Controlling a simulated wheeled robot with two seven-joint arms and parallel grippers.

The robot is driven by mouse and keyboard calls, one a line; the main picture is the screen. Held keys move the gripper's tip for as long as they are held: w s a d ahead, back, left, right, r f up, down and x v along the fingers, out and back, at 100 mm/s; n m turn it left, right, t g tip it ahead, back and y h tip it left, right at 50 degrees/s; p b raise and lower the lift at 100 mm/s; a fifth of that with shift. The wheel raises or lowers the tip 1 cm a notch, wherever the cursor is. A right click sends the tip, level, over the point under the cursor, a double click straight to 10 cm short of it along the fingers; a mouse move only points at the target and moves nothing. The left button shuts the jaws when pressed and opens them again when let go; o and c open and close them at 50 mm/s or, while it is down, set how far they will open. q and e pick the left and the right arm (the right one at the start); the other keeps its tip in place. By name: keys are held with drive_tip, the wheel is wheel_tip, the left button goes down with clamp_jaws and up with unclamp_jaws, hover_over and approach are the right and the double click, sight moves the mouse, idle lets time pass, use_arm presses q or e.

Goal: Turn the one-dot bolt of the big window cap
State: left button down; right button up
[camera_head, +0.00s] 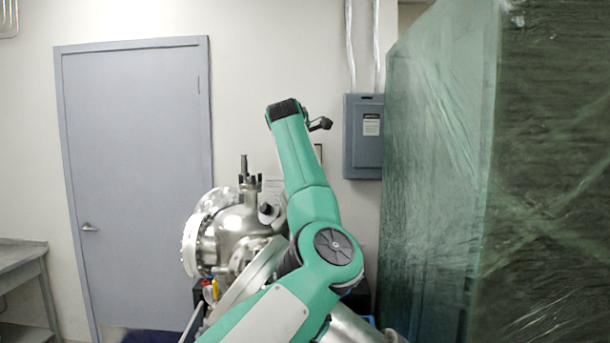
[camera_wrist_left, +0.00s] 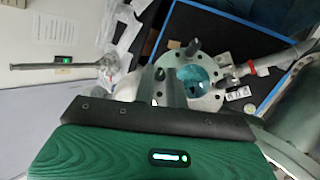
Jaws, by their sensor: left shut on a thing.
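A round steel flange with a bluish window (camera_wrist_left: 190,76), which looks like the window cap, lies beyond my left gripper in the wrist view. A dark bolt (camera_wrist_left: 193,47) stands on its upper rim. My left gripper (camera_wrist_left: 168,88) has its two grey fingers close together at the flange's left rim, shut on what appears to be another bolt; the fingers hide most of it. I cannot read a dot on it. In the head view, the steel vacuum chamber (camera_head: 238,226) stands partly behind my green left arm, and the window cap cannot be made out. My right gripper is not in view.
White tags (camera_wrist_left: 238,93) lie right of the flange. A steel pipe (camera_wrist_left: 280,58) runs to the right. In the head view, a film-wrapped stack (camera_head: 440,180) fills the right side, an electrical box (camera_head: 362,155) hangs on the wall, and a table (camera_head: 22,258) stands far left.

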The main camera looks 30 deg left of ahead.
use_arm(q)
drive_tip(key=shift+f, duration=0.1)
idle(0.4)
drive_tip(key=c, duration=1.5)
unclamp_jaws()
drive_tip(key=shift+o, duration=0.3)
drive_tip(key=shift+w+f, duration=0.1)
drive_tip(key=shift+f, duration=0.05)
drive_tip(key=shift+f, duration=0.1)
